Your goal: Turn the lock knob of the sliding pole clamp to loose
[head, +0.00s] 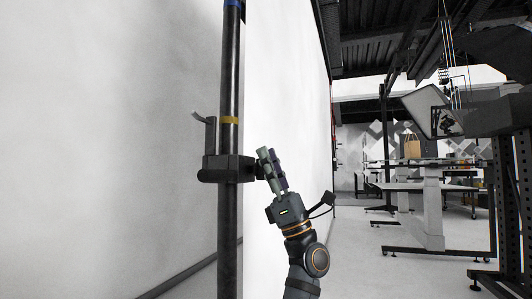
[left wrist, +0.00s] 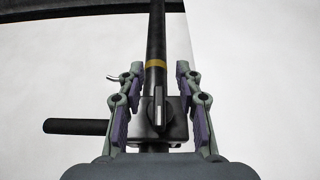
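The sliding pole clamp (head: 222,169) is a dark block around a vertical dark pole (head: 229,75). In the left wrist view the clamp (left wrist: 178,121) faces me. In the head view the knob (head: 260,171) is a dark piece on the clamp's right side, partly hidden by my fingers. My left gripper (head: 267,155) is right beside it. In the left wrist view my left gripper (left wrist: 160,80) is open, a finger either side of the knob with gaps. My right gripper is out of view.
A dark handle (left wrist: 75,126) sticks out left of the clamp in the left wrist view. A yellow band (head: 229,120) marks the pole above the clamp. A white wall (head: 285,80) stands behind. Workbenches (head: 430,190) and frames are far right.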

